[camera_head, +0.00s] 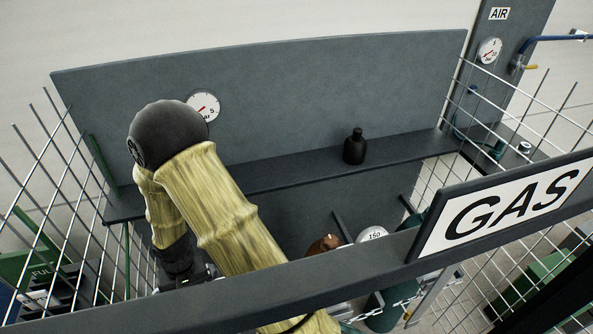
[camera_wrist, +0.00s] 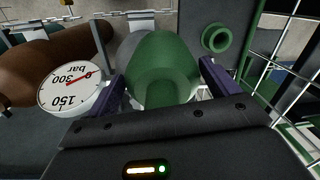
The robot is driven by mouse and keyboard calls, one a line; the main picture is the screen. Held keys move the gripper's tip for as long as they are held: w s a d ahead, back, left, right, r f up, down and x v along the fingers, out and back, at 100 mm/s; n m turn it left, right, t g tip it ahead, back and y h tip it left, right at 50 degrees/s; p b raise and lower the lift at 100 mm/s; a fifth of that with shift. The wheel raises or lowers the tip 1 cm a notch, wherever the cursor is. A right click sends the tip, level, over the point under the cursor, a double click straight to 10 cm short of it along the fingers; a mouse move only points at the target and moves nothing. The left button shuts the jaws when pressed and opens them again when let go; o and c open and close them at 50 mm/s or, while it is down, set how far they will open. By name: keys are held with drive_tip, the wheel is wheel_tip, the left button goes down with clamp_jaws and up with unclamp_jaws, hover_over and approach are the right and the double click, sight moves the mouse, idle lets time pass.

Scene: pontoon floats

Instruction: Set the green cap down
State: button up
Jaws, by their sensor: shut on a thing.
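The green cap (camera_wrist: 165,65), a rounded dome, sits between the two purple fingers of my gripper (camera_wrist: 162,85) in the wrist view. The fingers are shut on its sides. A grey rounded thing shows just behind the cap's left side; I cannot tell whether the cap touches it. In the head view my arm, in a yellow sleeve, reaches down behind the front rail, and the cap cannot be made out there.
A white pressure gauge (camera_wrist: 75,88) and a brown cylinder (camera_wrist: 40,70) lie close left of the cap. A green ring (camera_wrist: 216,37) is at its right. A black bottle (camera_head: 355,147) stands on the dark shelf (camera_head: 290,174). Wire mesh and the GAS rail (camera_head: 340,278) enclose the space.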

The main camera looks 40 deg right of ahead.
drive_tip(key=w+d+r, duration=0.1)
drive_tip(key=w+r, duration=0.1)
drive_tip(key=w, duration=1.2)
drive_tip(key=shift+w+d+r, duration=0.2)
drive_tip(key=shift+w, duration=0.1)
drive_tip(key=shift+h, duration=0.3)
drive_tip(key=w+d+r, duration=0.1)
drive_tip(key=w+d, duration=0.1)
drive_tip(key=w, duration=0.1)
drive_tip(key=w+d+r, duration=0.2)
drive_tip(key=w, duration=0.1)
drive_tip(key=w+d+r, duration=0.2)
drive_tip(key=w, duration=0.1)
drive_tip(key=shift+w+d, duration=0.25)
drive_tip(key=shift+d, duration=0.15)
drive_tip(key=d+r+m+p, duration=0.1)
drive_tip(key=d+r, duration=0.2)
drive_tip(key=d, duration=0.6)
drive_tip(key=w+d+r+m+p, duration=0.1)
drive_tip(key=d+r, duration=0.3)
drive_tip(key=d, duration=0.5)
drive_tip(key=d+r+m+p, duration=0.1)
drive_tip(key=d+r+m, duration=0.1)
drive_tip(key=d, duration=0.8)
drive_tip(key=shift+w+r, duration=0.4)
drive_tip(key=shift+r, duration=0.25)
drive_tip(key=shift+d+f, duration=0.15)
wheel_tip(320, 180, down, 6)
drive_tip(key=shift+f+p, duration=0.1)
drive_tip(key=shift+p, duration=0.8)
